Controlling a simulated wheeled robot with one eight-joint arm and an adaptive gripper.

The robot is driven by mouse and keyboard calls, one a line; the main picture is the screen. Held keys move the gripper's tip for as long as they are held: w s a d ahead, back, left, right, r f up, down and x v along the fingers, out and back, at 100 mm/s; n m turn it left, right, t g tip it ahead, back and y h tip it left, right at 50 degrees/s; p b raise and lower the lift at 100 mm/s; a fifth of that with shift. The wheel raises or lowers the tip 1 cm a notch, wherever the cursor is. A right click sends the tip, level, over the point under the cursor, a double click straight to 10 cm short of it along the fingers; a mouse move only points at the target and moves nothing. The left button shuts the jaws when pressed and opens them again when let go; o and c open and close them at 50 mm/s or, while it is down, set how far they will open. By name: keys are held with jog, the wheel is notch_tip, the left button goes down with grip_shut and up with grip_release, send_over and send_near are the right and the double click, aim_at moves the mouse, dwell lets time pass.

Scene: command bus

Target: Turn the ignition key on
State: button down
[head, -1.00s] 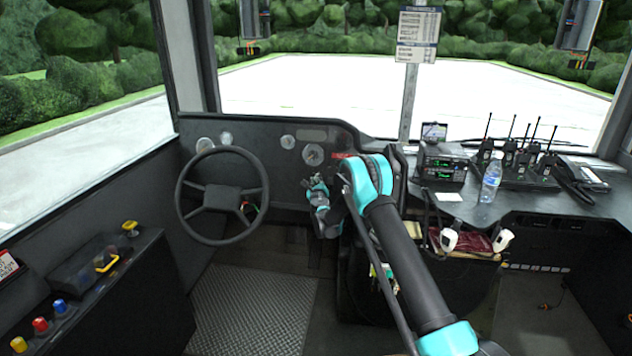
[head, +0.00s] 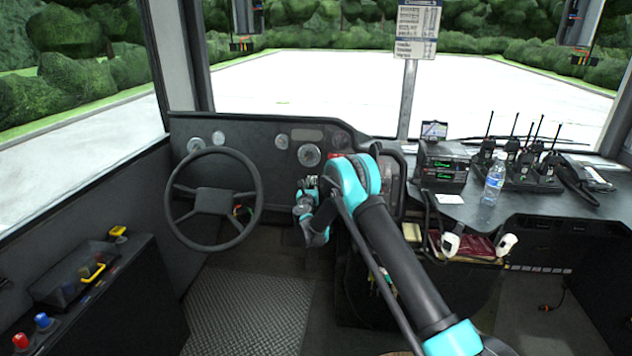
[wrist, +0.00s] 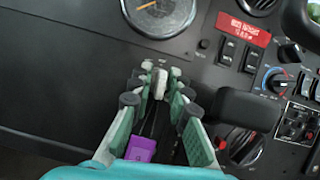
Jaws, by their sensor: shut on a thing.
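The ignition key (wrist: 160,84) is a small pale piece at the dashboard, below a round gauge in the wrist view. My gripper (wrist: 153,87) is closed around it, with green finger pads on both sides. A purple tag-like piece (wrist: 141,149) shows between the fingers, nearer the palm; I cannot tell whether it joins the key. In the head view my gripper (head: 307,184) is at the dashboard, right of the steering wheel (head: 214,200), and the key is too small to make out. The key's turned position cannot be told.
Right of the fingers in the wrist view are a red label (wrist: 243,29), rocker switches (wrist: 240,54) and a dark protruding lever or handle (wrist: 249,110) close by. A water bottle (head: 493,180) and several radios (head: 535,165) stand on the right counter.

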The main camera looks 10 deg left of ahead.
jog(key=m+h, duration=0.1)
jog(key=m, duration=0.2)
jog(key=m+h, duration=0.2)
jog(key=m, duration=0.1)
jog(key=shift+m+g+h, duration=0.6)
jog(key=shift+m+h, duration=0.3)
jog(key=shift+m, duration=1.6)
jog(key=c, duration=1.7)
grip_release()
jog(key=v, duration=1.2)
jog(key=shift+a, duration=0.1)
